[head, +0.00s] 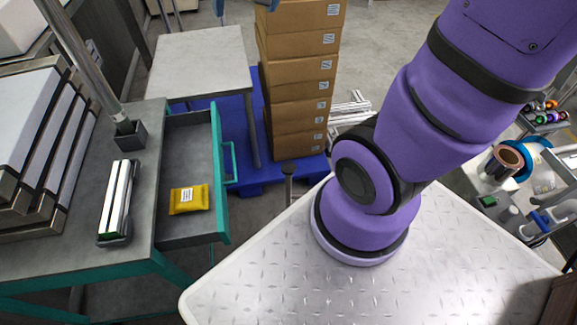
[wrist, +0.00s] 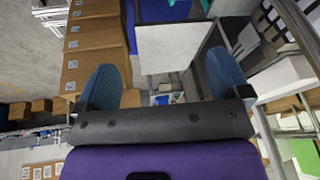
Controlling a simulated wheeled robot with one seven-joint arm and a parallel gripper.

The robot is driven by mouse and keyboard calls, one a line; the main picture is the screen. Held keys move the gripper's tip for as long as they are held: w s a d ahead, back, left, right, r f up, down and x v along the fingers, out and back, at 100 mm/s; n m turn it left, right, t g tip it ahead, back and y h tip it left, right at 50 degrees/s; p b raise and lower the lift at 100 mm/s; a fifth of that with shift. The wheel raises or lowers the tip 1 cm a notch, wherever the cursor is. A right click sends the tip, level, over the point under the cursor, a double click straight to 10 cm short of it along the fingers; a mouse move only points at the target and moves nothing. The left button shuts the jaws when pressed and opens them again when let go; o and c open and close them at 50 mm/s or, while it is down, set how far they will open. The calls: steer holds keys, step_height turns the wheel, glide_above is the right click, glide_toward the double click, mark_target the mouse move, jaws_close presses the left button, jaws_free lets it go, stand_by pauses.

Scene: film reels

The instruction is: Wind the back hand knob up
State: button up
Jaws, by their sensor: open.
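I cannot make out a hand knob in either view. My gripper (wrist: 163,82) shows in the wrist view with its two blue fingers wide apart and nothing between them. It is outside the head view, where only my purple arm shows. No film reel can be clearly identified.
A tall stack of cardboard boxes (head: 299,84) stands on a blue pallet (head: 240,133). At left, a teal-edged drawer (head: 188,143) is pulled open with a yellow packet (head: 188,198) inside. A small grey table (head: 200,62) stands behind it. Some grey floor is clear.

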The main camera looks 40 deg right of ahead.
steer(key=w+d+f+m+g, duration=0.1)
steer(key=w+d+f+m, duration=0.3)
steer(key=w+f, duration=0.75)
steer(key=m+g, duration=0.3)
steer(key=m, duration=0.5)
glide_toward(289, 167)
step_height(289, 167, down, 9)
steer(key=shift+w+a+f, duration=0.1)
steer(key=shift+w, duration=0.05)
steer(key=c, duration=0.9)
